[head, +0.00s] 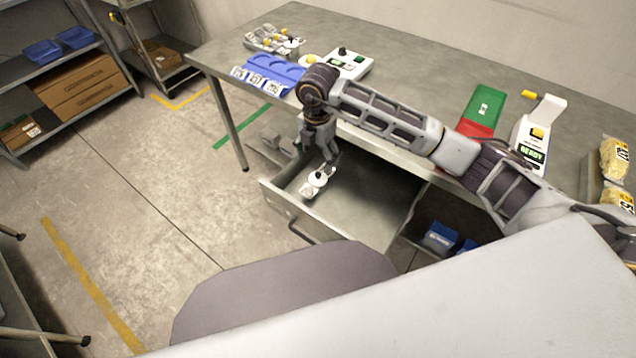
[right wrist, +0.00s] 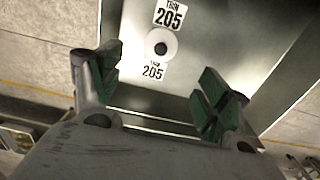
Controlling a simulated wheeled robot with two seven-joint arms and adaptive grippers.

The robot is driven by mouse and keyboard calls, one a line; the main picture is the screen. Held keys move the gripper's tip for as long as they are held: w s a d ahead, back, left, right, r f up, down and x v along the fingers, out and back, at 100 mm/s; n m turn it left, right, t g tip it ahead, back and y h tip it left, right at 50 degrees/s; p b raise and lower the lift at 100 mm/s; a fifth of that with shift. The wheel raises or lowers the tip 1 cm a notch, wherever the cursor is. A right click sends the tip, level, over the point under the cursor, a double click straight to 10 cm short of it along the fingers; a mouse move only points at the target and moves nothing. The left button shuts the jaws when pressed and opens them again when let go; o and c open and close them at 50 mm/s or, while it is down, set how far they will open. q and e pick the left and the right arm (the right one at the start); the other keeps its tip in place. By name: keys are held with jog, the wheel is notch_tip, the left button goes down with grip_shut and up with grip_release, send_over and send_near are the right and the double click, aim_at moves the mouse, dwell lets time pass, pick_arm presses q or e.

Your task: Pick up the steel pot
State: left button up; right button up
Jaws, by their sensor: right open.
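A small pale round piece with a dark centre (head: 318,179), perhaps the lid of the steel pot, sits inside the open steel drawer (head: 365,208). In the right wrist view the pale disc (right wrist: 161,43) has "205" labels on two sides. A steel body cannot be told from the drawer floor. My right gripper (head: 328,163) reaches down into the drawer just above this piece. In the right wrist view its green-padded fingers (right wrist: 162,85) are spread, with nothing between them, and the disc lies beyond the tips. My left gripper is not in view.
The steel table (head: 420,85) stands above the drawer. It carries a blue tray (head: 272,70), a white control box (head: 346,63), a green and red board (head: 483,110) and a READY display (head: 534,152). The drawer walls surround the right gripper's fingers. Shelves stand at left.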

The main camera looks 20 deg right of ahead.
aim_at(317, 175)
notch_tip(317, 175, down, 8)
jog(key=shift+f, duration=0.1)
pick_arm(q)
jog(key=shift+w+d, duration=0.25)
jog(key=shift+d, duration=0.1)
pick_arm(e)
jog(key=shift+f, duration=0.1)
jog(key=shift+f+b, duration=0.3)
jog(key=shift+f, duration=0.15)
jog(key=f, duration=0.2)
jog(key=shift+w+d+f, duration=0.2)
jog(key=shift+w+f, duration=0.05)
jog(key=shift+f, duration=0.9)
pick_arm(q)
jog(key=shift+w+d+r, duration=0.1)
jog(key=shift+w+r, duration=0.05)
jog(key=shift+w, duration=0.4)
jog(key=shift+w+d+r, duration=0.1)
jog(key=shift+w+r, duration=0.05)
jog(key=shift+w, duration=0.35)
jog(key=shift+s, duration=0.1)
